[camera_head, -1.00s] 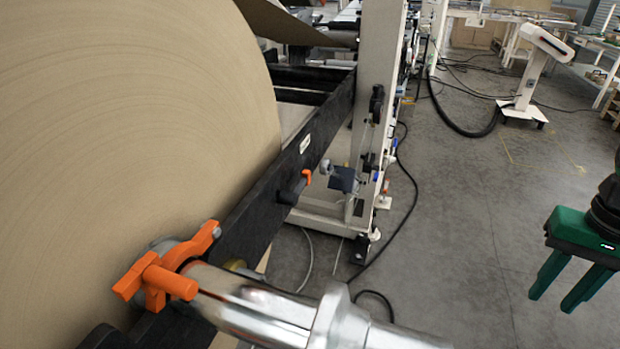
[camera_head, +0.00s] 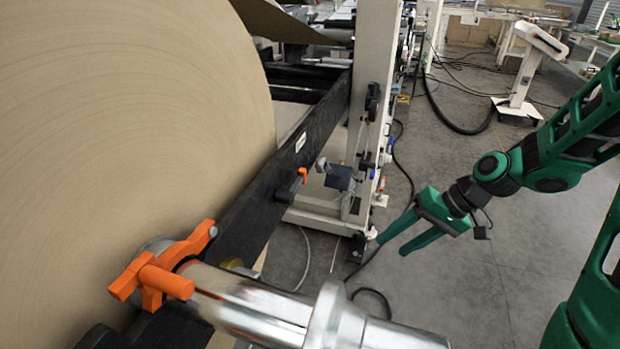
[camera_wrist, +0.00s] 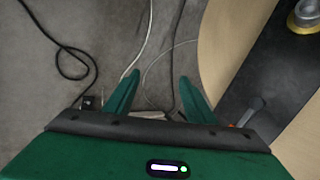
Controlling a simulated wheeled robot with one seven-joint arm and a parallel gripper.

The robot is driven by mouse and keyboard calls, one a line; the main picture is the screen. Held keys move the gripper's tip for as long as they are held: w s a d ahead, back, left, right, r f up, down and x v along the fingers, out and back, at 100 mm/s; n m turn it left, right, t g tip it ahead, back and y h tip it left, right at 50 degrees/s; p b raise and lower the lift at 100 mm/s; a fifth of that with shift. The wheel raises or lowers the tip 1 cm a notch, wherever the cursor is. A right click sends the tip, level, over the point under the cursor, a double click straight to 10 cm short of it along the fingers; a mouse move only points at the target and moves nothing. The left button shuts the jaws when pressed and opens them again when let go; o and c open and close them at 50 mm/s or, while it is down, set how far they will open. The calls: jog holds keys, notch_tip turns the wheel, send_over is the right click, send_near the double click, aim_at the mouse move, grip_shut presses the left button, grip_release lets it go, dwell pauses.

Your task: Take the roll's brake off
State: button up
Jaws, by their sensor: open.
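The big brown paper roll (camera_head: 130,120) fills the left of the head view, and its edge shows in the wrist view (camera_wrist: 222,45). A black arm (camera_head: 245,215) runs beside it. On that arm sits a small dark lever with an orange end (camera_head: 303,175); a grey handle (camera_wrist: 254,108) with a bit of orange shows in the wrist view. I cannot tell for sure which part is the brake. An orange clamp (camera_head: 165,270) sits around the silver shaft. My green gripper (camera_head: 392,245) is open and empty, right of the black arm and apart from it.
The silver shaft (camera_head: 270,305) sticks out toward the lower right. A white machine frame (camera_head: 368,80) stands behind the black arm. Cables (camera_wrist: 75,60) lie on the grey floor. The floor (camera_head: 470,270) at the right is largely clear. A white stand (camera_head: 525,85) is farther back.

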jog(key=w+a+r+t+y, duration=0.1)
jog(key=w+a+y, duration=0.4)
jog(key=a, duration=0.3)
jog(key=m+t+y, duration=0.3)
jog(key=t+y, duration=0.1)
jog(key=y, duration=0.1)
send_near(306, 177)
jog(key=x, duration=0.9)
